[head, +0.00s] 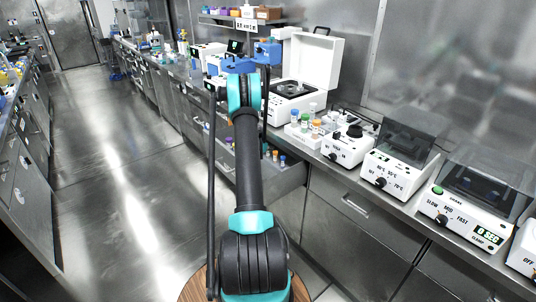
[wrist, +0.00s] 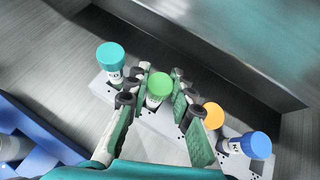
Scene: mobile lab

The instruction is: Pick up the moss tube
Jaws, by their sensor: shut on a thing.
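The moss tube, with a green cap (wrist: 158,84), stands in a white rack (wrist: 88,84) in the wrist view. My gripper (wrist: 160,97) is shut on it, one finger on each side just below the cap. A teal-capped tube (wrist: 110,56) is to its left. An orange-capped tube (wrist: 213,116) and a blue-capped tube (wrist: 257,145) are to its right, the orange one close to my right finger and partly hidden by it. In the head view my arm hides the gripper and the moss tube.
The rack is inside an open drawer (head: 291,178) under the counter. Its metal wall (wrist: 215,45) runs close behind the tubes. On the counter stand a rack of capped tubes (head: 305,124), a white centrifuge with raised lid (head: 290,98) and several white devices. The floor at left is clear.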

